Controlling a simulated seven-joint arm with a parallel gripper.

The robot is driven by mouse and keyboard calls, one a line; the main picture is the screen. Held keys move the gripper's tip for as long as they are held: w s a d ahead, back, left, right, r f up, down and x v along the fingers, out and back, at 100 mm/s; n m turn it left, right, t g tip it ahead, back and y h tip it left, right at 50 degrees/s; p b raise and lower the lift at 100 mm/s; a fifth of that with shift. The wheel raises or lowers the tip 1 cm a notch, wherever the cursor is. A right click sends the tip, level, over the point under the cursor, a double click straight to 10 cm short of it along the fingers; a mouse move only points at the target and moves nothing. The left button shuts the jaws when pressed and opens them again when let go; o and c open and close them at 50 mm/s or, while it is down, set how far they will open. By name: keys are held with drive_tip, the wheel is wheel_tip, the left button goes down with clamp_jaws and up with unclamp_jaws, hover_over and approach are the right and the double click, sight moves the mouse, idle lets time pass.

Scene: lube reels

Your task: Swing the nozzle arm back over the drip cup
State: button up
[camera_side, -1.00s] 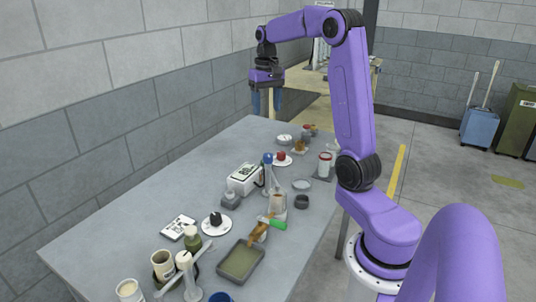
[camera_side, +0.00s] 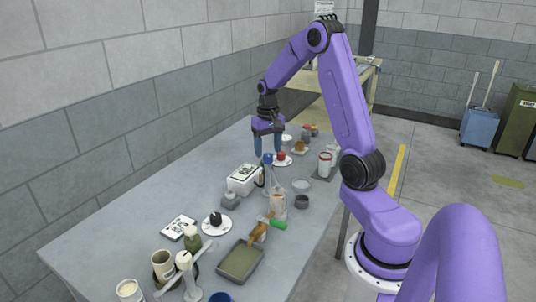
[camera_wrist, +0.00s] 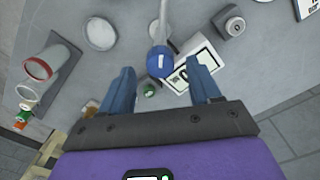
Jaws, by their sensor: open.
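A blue knob (camera_side: 267,158) tops a pale rod (camera_side: 268,178) near the middle of the table; in the wrist view the blue knob (camera_wrist: 160,64) shows just beyond my fingertips, between their lines. A pale arm (camera_side: 198,257) on a post with a white knob (camera_side: 183,260) stands at the near left. I cannot tell surely which one is the nozzle arm. A small dark cup (camera_side: 301,202) sits right of the middle; I cannot tell whether it is the drip cup. My gripper (camera_side: 267,152) is open and empty, pointing down close above the blue knob; it also shows in the wrist view (camera_wrist: 163,84).
A white box (camera_side: 243,178) stands close left of the rod. A red-topped container (camera_side: 325,164) stands to the right. The table's left side is mostly bare.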

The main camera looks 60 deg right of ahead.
drive_tip(key=shift+f, duration=1.3)
drive_tip(key=shift+c, duration=0.4)
clamp_jaws()
drive_tip(key=shift+n, duration=0.3)
drive_tip(key=n, duration=0.8)
drive_tip(key=shift+n, duration=0.3)
